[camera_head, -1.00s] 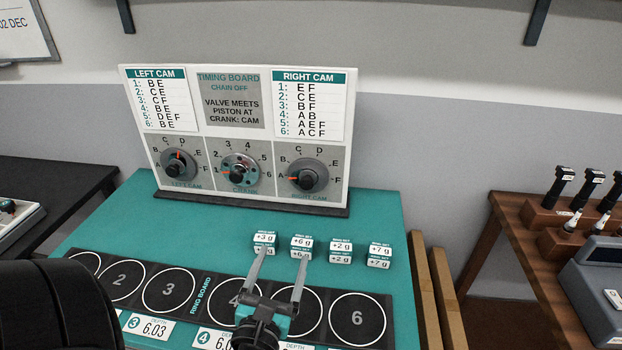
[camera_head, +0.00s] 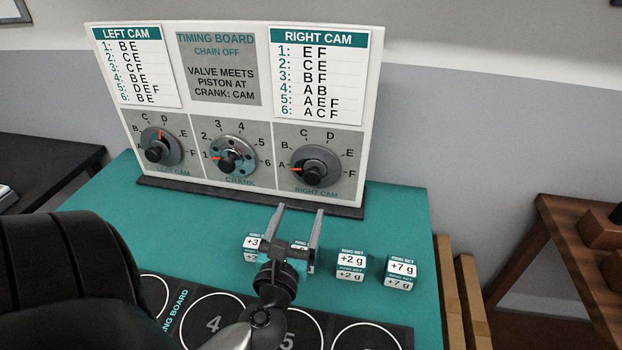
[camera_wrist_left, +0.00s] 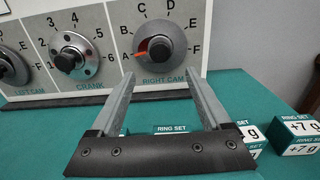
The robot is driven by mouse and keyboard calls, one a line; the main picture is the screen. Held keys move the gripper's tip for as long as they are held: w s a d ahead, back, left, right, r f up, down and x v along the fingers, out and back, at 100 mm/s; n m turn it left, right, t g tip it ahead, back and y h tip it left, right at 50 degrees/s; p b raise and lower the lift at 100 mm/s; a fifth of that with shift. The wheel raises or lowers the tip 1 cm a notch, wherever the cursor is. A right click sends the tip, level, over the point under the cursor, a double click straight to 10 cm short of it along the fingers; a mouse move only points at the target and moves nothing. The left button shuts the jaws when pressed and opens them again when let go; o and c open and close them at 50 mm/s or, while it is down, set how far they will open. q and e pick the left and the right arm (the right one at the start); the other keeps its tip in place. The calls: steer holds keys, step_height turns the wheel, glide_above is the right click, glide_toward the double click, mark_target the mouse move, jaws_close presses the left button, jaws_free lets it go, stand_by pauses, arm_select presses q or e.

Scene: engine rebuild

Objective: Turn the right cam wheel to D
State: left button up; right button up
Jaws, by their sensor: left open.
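The right cam wheel (camera_head: 315,168) is a grey disc with a black knob on the timing board's lower right panel. Its orange-red pointer is at A, on the left of its A to F letters; D is at the upper right. It also shows in the left wrist view (camera_wrist_left: 158,44), with the pointer at A. My left gripper (camera_head: 300,208) is open and empty, below and in front of this wheel, apart from it. In the left wrist view its two fingers (camera_wrist_left: 158,80) point toward the wheel. My right gripper is not in view.
The timing board (camera_head: 215,110) stands upright on the teal table (camera_head: 400,215). The crank wheel (camera_head: 232,154) and left cam wheel (camera_head: 160,147) are left of the right cam wheel. Ring set blocks (camera_head: 351,265) sit near my gripper. A ring board (camera_head: 250,315) lies in front.

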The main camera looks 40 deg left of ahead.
mark_target(311, 179)
arm_select(q)
steer(key=x, duration=1.1)
steer(key=shift+w, duration=0.1)
jaws_close()
stand_by(0.4)
